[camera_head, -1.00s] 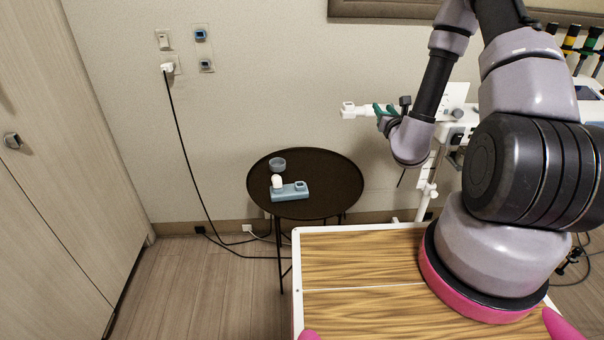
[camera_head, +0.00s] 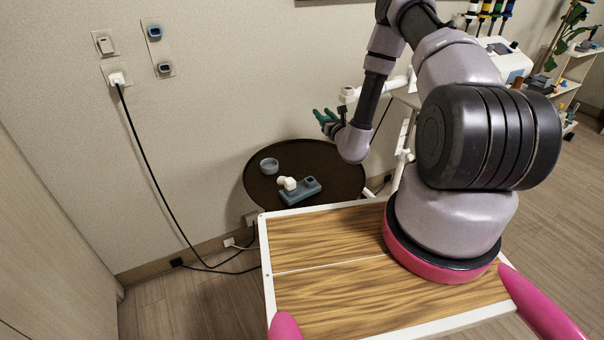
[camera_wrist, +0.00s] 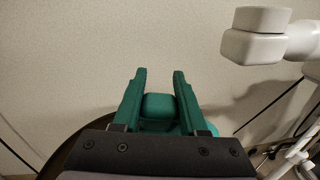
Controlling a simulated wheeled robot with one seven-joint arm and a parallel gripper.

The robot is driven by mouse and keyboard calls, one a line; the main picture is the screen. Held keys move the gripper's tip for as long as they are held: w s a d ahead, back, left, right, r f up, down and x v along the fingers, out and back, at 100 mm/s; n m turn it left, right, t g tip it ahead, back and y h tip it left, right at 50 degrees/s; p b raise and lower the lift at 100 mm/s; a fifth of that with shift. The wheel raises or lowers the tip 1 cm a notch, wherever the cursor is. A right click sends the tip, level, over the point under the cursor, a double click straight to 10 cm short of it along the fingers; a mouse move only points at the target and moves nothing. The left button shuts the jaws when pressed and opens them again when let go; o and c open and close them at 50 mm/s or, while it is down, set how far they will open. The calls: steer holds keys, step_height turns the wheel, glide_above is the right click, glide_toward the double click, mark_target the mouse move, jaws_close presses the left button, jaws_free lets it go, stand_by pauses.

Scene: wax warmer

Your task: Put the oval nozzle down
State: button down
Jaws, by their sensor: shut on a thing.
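My gripper (camera_head: 322,115) is above the back right part of a dark round table (camera_head: 318,160) in the head view. In the wrist view its two green fingers (camera_wrist: 158,75) stand apart with a green rounded piece (camera_wrist: 158,107) between them, which I take to be the oval nozzle. Its colour is close to that of the fingers, and its lower part is hidden by the gripper body. The nozzle cannot be made out apart from the fingers in the head view.
On the table are a small grey round cup (camera_head: 269,166) and a blue-grey block (camera_head: 302,192) with a white rounded piece (camera_head: 288,183) on it. A white pipe-like arm (camera_head: 349,95) with a blunt end is close to my gripper. The wall is behind.

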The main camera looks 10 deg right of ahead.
steer(key=shift+w+a+f+n+g+y, duration=0.15)
steer(key=shift+w+a+f+n+y, duration=0.4)
steer(key=shift+f, duration=3)
steer(key=shift+w+a+f+n+g+y, duration=0.1)
steer(key=shift+w+a+f+n+y, duration=0.4)
steer(key=shift+f, duration=3.1)
steer(key=shift+w+a+f+n+g+y, duration=0.15)
steer(key=shift+w+a+f+n+y, duration=0.4)
steer(key=shift+f, duration=3)
steer(key=shift+w+d+f, duration=0.1)
steer(key=shift+w+d, duration=0.05)
steer(key=shift+d, duration=0.1)
steer(key=shift+c, duration=2.2)
jaws_free()
